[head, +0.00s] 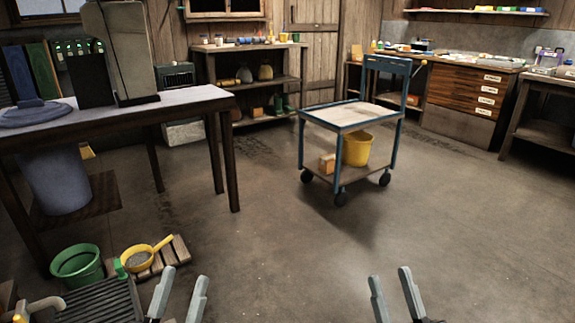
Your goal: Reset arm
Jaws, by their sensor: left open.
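My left gripper (185,274) is at the bottom of the head view, left of centre. Its two grey fingers stand apart with nothing between them. My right gripper (390,273) is at the bottom, right of centre. Its two fingers are also apart, with only floor showing between them. Both grippers point forward over bare floor and touch nothing that I can see. Most of both arms is out of view.
A dark-legged table (190,99) at left holds a tall grey block (118,50). A green bucket (77,263) and yellow sieve (140,258) lie low at left. A wheeled cart (340,115) carries a yellow bucket (357,149). The centre and right floor is clear.

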